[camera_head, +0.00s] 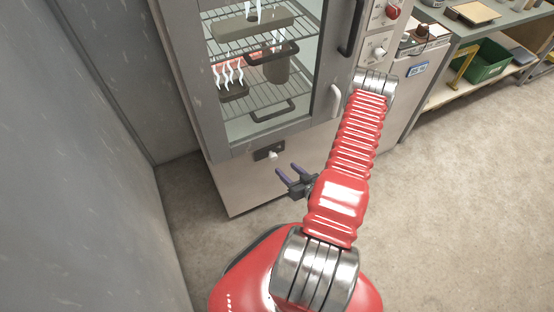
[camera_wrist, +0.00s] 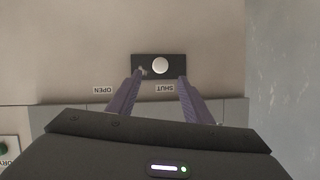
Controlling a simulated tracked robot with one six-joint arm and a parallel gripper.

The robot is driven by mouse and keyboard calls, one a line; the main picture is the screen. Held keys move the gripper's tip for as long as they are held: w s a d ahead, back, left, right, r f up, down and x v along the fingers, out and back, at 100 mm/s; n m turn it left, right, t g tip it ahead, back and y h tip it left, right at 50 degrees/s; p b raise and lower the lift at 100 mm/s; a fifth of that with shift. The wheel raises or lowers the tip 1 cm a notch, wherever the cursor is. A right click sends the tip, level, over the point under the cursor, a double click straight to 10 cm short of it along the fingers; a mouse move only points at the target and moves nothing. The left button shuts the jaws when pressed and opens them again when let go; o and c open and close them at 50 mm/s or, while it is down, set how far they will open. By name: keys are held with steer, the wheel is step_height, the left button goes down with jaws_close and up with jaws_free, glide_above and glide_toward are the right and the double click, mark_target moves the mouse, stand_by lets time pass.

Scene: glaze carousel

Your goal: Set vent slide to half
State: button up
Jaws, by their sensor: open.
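The vent slide is a dark plate (camera_head: 260,154) with a pale round knob (camera_head: 272,155), low on the cabinet front beneath the glass door. In the wrist view, the plate (camera_wrist: 174,74) and knob (camera_wrist: 160,65) appear upside down with the labels OPEN (camera_wrist: 103,90) and SHUT (camera_wrist: 165,88). The knob lines up with SHUT, right of OPEN. My gripper (camera_head: 287,168) is open and empty, just in front of the plate. In the wrist view its fingertips (camera_wrist: 161,76) flank the knob, apart from it. The left finger hides the strip between the labels.
The cabinet's glass door (camera_head: 265,70) shows racks with steaming vessels. Its control panel (camera_head: 378,45) is at the upper right. A workbench with a green crate (camera_head: 487,62) stands farther right. A grey wall (camera_head: 75,150) closes off the left.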

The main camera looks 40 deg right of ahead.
mark_target(275, 158)
steer(key=x, duration=0.9)
steer(key=shift+w+f, duration=0.1)
steer(key=shift+w, duration=0.2)
steer(key=shift+c, duration=0.7)
jaws_close()
